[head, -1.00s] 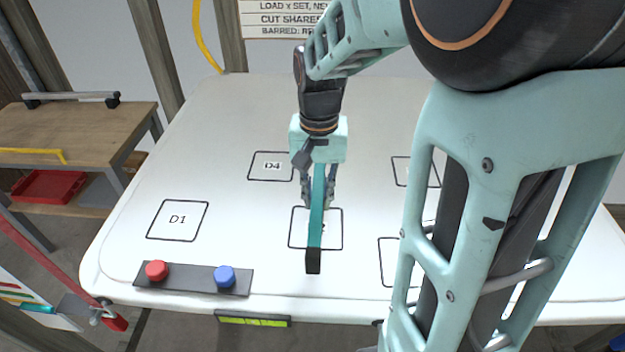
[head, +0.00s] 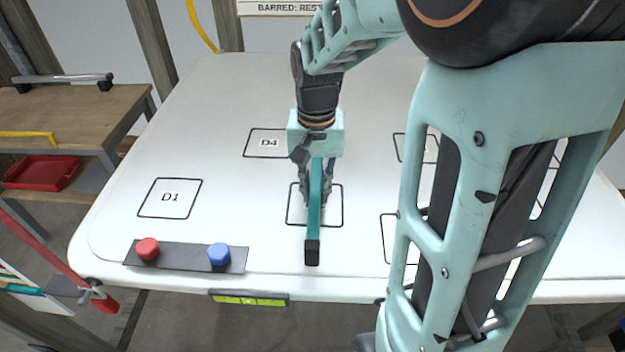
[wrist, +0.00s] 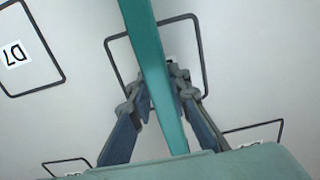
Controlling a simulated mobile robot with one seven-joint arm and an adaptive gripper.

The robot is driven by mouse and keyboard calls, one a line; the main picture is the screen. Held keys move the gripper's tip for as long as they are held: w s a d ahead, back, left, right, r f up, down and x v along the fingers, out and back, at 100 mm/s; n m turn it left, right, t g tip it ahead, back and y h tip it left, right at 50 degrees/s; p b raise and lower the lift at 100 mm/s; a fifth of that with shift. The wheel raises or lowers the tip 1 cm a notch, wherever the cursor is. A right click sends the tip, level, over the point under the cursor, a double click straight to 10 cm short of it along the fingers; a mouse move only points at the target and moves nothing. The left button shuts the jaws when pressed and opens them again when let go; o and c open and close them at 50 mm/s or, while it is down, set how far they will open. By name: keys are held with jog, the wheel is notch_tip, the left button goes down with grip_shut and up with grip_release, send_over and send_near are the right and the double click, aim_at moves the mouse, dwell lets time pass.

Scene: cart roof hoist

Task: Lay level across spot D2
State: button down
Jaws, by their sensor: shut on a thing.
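The level is a long teal bar with a black end cap (head: 312,252), seen nearly end-on in the head view. My gripper (head: 316,196) is shut on the level (wrist: 158,60), with one finger on each side, and points down at the white tabletop. The level lies over an outlined spot (head: 341,208) in the front middle, whose label is hidden behind the level and fingers. Its near end reaches past the spot's front line. The wrist view shows the level crossing the same outline (wrist: 205,62). I cannot tell whether the level touches the tabletop.
Spots D1 (head: 170,197) and D4 (head: 266,143) are bare. A dark strip with a red button (head: 147,248) and a blue button (head: 219,254) lies front left. A grey bar with a lime-green window (head: 248,299) is on the table's front edge. My arm hides the right side.

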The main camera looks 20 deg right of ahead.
jog(key=c, duration=1.7)
grip_release()
jog(key=shift+c, duration=0.2)
jog(key=shift+r, duration=0.1)
